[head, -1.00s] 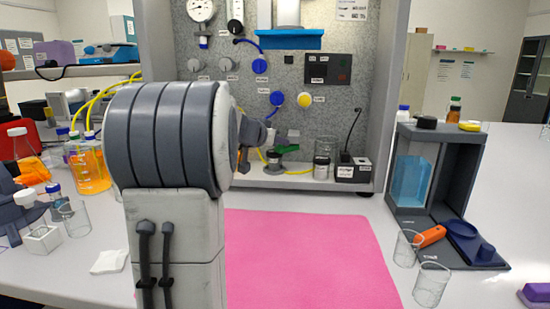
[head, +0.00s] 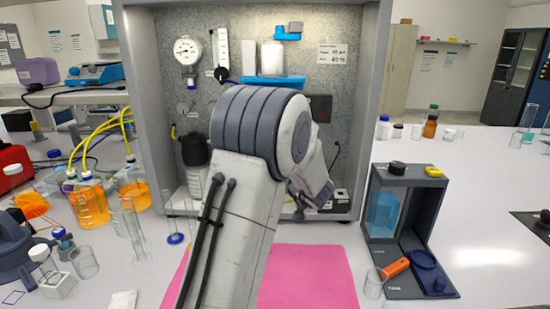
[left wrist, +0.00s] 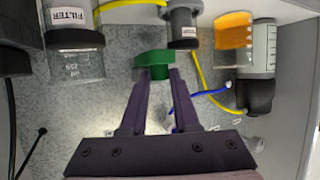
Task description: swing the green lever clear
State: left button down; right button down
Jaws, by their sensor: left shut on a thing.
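The green lever (left wrist: 153,63) shows in the left wrist view, just below a grey fitting (left wrist: 184,25) with a white label. My left gripper (left wrist: 159,72) has its two dark fingers at the lever's lower edge and is shut on it. In the head view my own arm stands in front of the middle of the rig panel (head: 340,80) and hides the lever and the left gripper's fingers. My right gripper is in neither view.
In the left wrist view, a clear vessel labelled FILTER (left wrist: 75,55) is at upper left and an orange-filled container (left wrist: 234,30) at upper right. Yellow tubing (left wrist: 202,75) and a blue tube (left wrist: 208,92) run nearby. A pink mat (head: 310,275) lies before the rig.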

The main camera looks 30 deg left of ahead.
pick_arm(q)
jog(key=shift+w+d+n+g+y+p, duration=0.4)
jog(key=shift+n+g+p, duration=0.6)
jog(key=shift+p, duration=0.8)
jog(key=shift+w+d+n+g+y+p, duration=0.25)
jog(key=shift+w+n+g+y+p, duration=0.25)
jog(key=shift+n+g+p, duration=0.9)
jog(key=shift+w+d+n+g+y+p, duration=0.45)
jog(key=shift+g+p, duration=0.25)
jog(key=shift+p, duration=1.45)
jog(key=c, duration=0.6)
grip_release()
jog(key=shift+a, duration=0.1)
jog(key=shift+c, duration=0.2)
jog(key=b+v, duration=0.2)
jog(key=v, duration=0.8)
jog(key=shift+d, duration=0.25)
